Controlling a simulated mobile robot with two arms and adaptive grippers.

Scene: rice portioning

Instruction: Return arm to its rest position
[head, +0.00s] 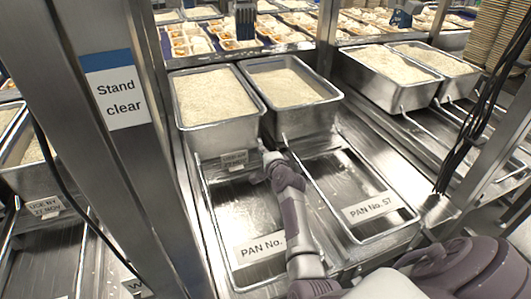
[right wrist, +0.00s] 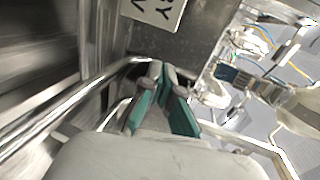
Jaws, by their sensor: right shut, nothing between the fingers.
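My right arm comes in from the lower right in the head view. Its right gripper (head: 266,158) is at the front of two metal pans of rice, near their lower corners and above the steel rack. In the right wrist view the fingers (right wrist: 163,78) with green sides come together at their tips, shut and empty. A pan wall with a label (right wrist: 160,10) is just beyond them. The left rice pan (head: 205,137) and the right rice pan (head: 305,122) stand side by side. My left gripper is in neither view.
Wire-framed slots with labels "PAN No." (head: 262,245) and "PAN No. 57" (head: 370,207) lie in front of the pans. A steel post with a "Stand clear" sign (head: 116,97) stands left. More rice pans (head: 385,70) stand right, with black cables (head: 470,125) hanging nearby.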

